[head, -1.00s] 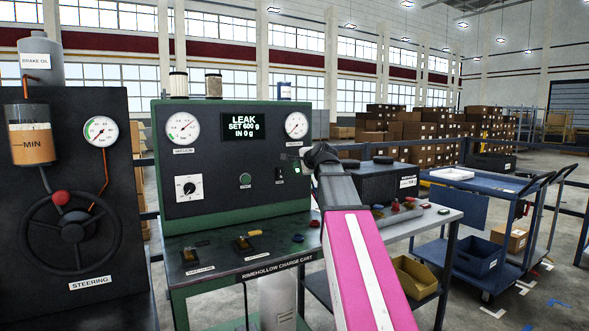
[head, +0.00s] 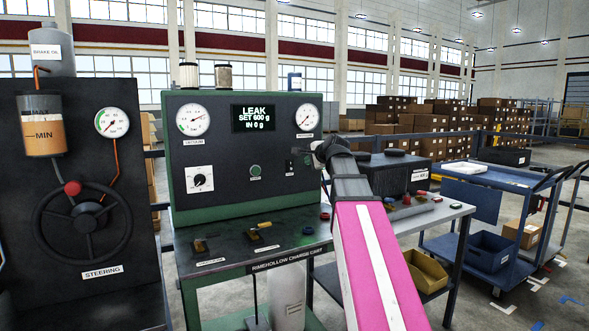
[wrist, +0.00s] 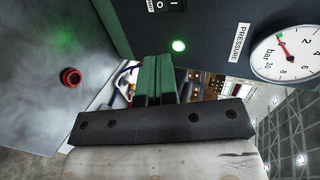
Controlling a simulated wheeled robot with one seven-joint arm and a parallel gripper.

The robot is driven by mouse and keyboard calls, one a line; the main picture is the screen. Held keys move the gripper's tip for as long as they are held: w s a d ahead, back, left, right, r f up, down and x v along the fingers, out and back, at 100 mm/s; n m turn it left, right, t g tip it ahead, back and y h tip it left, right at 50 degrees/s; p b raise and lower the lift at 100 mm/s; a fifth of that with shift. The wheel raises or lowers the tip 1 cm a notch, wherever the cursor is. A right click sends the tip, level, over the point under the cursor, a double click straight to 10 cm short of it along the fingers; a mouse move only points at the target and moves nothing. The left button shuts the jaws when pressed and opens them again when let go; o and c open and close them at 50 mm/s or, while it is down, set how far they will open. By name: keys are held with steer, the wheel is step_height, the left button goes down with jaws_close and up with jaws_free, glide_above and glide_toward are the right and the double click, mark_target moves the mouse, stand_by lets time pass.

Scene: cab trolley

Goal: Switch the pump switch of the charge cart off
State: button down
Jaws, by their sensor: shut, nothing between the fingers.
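The charge cart (head: 180,150) has an upright green-edged panel with a display reading LEAK, SET 600 g, IN 0 g. A small black rocker switch (head: 289,168) sits low on the panel's right half, left of my gripper (head: 317,150). In the wrist view a rocker switch marked I and O (wrist: 171,5) is cut off by the top edge; its label is unreadable and its position unclear. A lit green lamp (wrist: 179,45) is near it. My gripper (wrist: 157,62) is shut and empty, apart from the switch, near the panel's lower right.
A pressure gauge (wrist: 287,54) is beside the lamp. A red cap (wrist: 71,77) sits on the cart's top. A dark box (head: 390,172) stands right of the panel, partly behind my arm. A steering stand (head: 75,180) is at the left, blue trolleys (head: 475,215) at the right.

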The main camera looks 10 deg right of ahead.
mark_target(292, 168)
steer(key=shift+w, duration=0.1)
steer(key=x, duration=1.3)
steer(key=shift+w+a+f, duration=0.1)
steer(key=shift+w+f, duration=0.1)
steer(key=shift+w, duration=0.15)
steer(key=shift+w+a+f+t, duration=0.15)
steer(key=shift+f+t, duration=0.1)
steer(key=shift+t, duration=0.15)
steer(key=shift+r, duration=0.1)
steer(key=shift+w, duration=0.1)
